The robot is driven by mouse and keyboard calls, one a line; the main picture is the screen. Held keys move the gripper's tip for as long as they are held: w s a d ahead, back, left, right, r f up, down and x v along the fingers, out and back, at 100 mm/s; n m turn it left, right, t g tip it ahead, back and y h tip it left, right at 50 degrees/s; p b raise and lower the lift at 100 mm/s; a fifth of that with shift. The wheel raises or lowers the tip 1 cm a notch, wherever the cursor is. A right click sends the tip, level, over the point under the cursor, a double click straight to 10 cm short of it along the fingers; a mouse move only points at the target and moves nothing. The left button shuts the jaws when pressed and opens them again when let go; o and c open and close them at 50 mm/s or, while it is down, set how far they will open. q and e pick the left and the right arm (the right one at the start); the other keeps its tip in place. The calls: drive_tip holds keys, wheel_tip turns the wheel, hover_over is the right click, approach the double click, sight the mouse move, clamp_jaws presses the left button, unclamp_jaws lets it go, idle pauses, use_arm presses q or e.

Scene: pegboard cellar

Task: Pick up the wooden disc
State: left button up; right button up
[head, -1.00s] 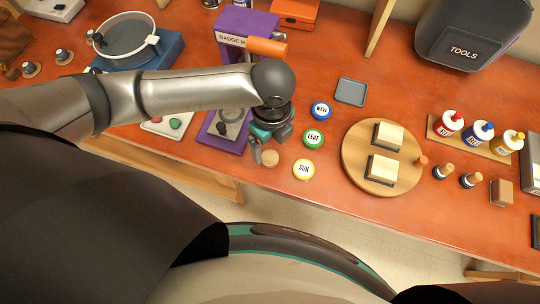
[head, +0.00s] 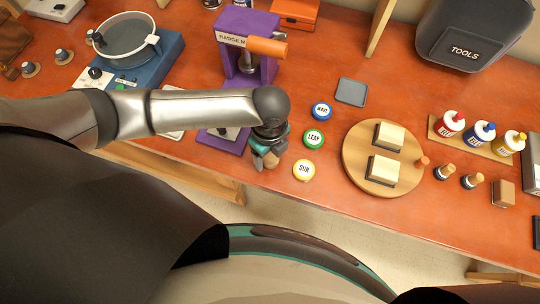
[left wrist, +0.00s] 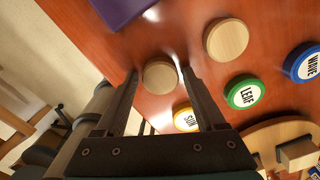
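A pale round wooden disc (left wrist: 160,77) lies on the orange-brown bench between the fingertips of my left gripper (left wrist: 160,72) in the left wrist view. The fingers are open, one on each side of the disc, with narrow gaps showing. In the head view my left gripper (head: 265,160) points down at the bench's front edge, left of the SUN badge, and mostly covers this disc. A second, similar wooden disc (left wrist: 226,40) lies farther off, beside the LEAF badge; the gripper hides it in the head view. My right gripper is not in view.
The yellow SUN (head: 304,170), green LEAF (head: 313,139) and blue WAVE (head: 321,111) badges lie just right of my gripper. A purple badge press (head: 247,30) stands behind it. A round board (head: 355,163) with two blocks is farther right.

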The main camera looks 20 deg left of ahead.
use_arm(q)
drive_tip(key=c, duration=1)
drive_tip(key=shift+c, duration=0.2)
